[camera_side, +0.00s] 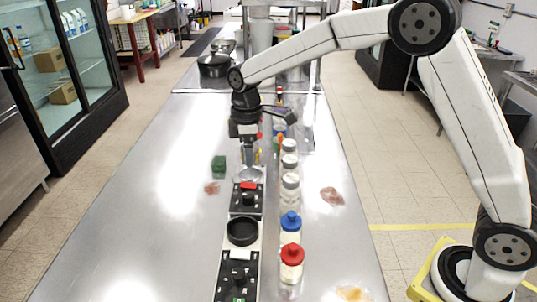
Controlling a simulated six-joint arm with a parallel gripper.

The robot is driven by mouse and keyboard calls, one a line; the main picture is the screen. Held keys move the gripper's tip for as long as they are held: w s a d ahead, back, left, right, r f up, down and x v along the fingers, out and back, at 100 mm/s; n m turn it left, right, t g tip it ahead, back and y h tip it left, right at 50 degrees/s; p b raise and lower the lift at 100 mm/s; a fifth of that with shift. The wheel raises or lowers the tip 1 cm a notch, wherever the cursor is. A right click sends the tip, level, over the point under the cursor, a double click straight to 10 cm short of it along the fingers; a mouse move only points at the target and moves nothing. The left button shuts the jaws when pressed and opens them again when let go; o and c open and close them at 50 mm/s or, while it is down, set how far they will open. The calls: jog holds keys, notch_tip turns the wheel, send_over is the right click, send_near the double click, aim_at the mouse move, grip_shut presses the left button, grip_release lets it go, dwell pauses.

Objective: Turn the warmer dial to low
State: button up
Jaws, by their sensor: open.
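A narrow strip of units runs down the middle of the steel table. One black panel (237,203) on it carries a red piece and small pale knobs. A second black panel (223,283) nearer the camera carries a white piece and a small knob. I cannot tell which knob is the warmer dial, nor read any setting marks. My gripper (248,160) points down over the far end of the strip, just above a silver round dish (251,175) and beyond the first panel. It is open; its fingertips are small and hard to see, and I make out nothing between them.
A black round dish (242,232) sits between the panels. A row of jars stands close on the right, including blue-lidded (290,222) and red-lidded (291,256) ones. A green block (219,166) lies left. The table's left side is mostly clear.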

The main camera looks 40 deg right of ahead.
send_over(247, 194)
notch_tip(247, 194, down, 5)
jog(key=shift+w+d, duration=0.1)
jog(key=shift+f, duration=0.35)
jog(key=shift+f, duration=3.85)
grip_shut()
